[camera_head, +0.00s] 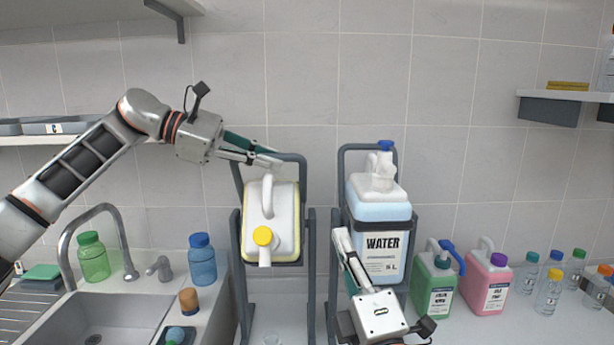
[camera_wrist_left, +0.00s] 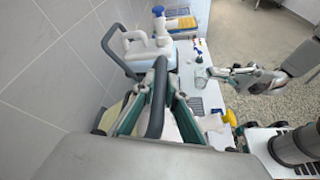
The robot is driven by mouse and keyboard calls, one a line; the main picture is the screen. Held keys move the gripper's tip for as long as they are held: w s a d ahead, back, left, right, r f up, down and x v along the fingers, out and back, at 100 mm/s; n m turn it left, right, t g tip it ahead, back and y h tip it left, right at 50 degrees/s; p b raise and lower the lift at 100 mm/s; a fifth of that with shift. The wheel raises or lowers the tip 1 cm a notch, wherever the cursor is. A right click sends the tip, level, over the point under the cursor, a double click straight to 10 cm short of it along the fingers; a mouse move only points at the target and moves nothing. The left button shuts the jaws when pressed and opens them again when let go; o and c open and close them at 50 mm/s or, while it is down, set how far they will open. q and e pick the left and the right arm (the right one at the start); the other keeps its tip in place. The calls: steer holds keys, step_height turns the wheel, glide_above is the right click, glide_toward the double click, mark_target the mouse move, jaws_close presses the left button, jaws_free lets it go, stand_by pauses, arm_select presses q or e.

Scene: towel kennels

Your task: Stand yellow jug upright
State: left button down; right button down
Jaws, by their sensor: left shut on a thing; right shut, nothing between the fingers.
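The yellow jug (camera_head: 272,213) is white with a yellow cap and pale yellow liquid. It is tipped forward in its grey tilting stand (camera_head: 310,250), its yellow cap (camera_head: 263,237) low and facing me. My left gripper (camera_head: 270,163) is at the top of that stand. In the left wrist view its fingers (camera_wrist_left: 158,95) are shut around the grey handle bar (camera_wrist_left: 157,105), above the jug. My right gripper (camera_head: 341,238) is shut and empty, low in front of the neighbouring stand.
A water jug (camera_head: 384,250) with a blue cap stands upright in the right stand. Green (camera_head: 434,284) and pink (camera_head: 487,281) jugs and several small bottles stand further right. A sink (camera_head: 100,315) with a tap (camera_head: 95,235) is at left.

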step_height(320, 180, up, 2)
steer(key=s+a+n+y, duration=0.1)
steer(key=s+a+n, duration=0.1)
steer(key=a, duration=0.1)
glide_toward(304, 164)
steer(key=x, duration=0.7)
steer(key=shift+f, duration=0.1)
